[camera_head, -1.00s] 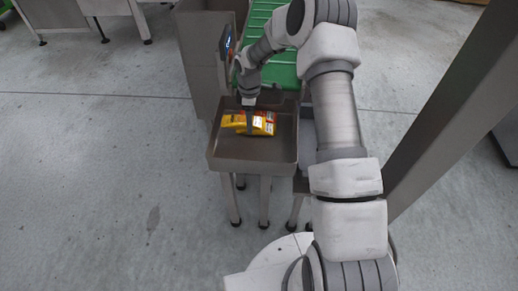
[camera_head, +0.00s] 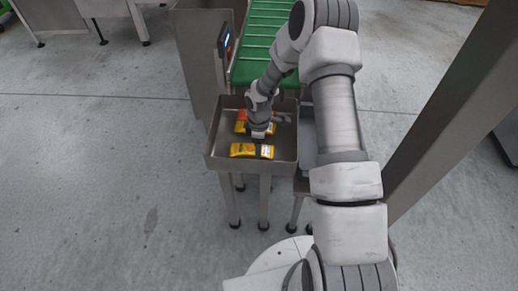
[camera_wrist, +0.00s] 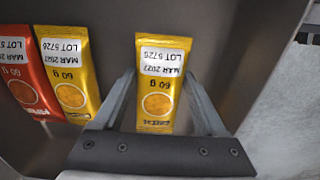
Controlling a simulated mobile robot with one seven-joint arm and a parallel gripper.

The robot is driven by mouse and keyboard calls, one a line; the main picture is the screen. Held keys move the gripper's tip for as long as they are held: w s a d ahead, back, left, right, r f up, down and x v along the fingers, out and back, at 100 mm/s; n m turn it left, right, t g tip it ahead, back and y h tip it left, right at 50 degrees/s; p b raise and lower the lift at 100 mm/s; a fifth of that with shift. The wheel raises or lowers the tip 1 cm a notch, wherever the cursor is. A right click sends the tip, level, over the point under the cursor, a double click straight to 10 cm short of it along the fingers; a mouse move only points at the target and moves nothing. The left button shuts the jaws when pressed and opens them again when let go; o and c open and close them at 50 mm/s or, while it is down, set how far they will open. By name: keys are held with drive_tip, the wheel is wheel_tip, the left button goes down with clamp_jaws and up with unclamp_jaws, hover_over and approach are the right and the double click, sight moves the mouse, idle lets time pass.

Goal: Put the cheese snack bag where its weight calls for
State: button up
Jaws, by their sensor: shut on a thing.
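A yellow bag (camera_head: 243,150) with a white date label and an orange round picture shows in the head view near the front of a grey metal tray (camera_head: 228,167). In the wrist view, this yellow bag (camera_wrist: 154,90) lies between the two fingers of my gripper (camera_wrist: 161,82), which is shut on it. Its upside-down print reads 60 g and MAR 2027; the name seems to read cheese. Whether it is clear of the tray floor I cannot tell. My gripper's body (camera_head: 260,133) hides part of the tray behind the bag.
Another yellow 60 g bag (camera_wrist: 70,80) and a red bag (camera_wrist: 28,75) lie side by side farther back in the tray. A green conveyor (camera_head: 264,40) is behind the tray, beside a small display (camera_head: 224,40). A metal post (camera_head: 440,100) stands at right.

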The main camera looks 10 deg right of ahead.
drive_tip(key=shift+f, duration=0.15)
drive_tip(key=o, duration=1.4)
drive_tip(key=shift+o, duration=0.2)
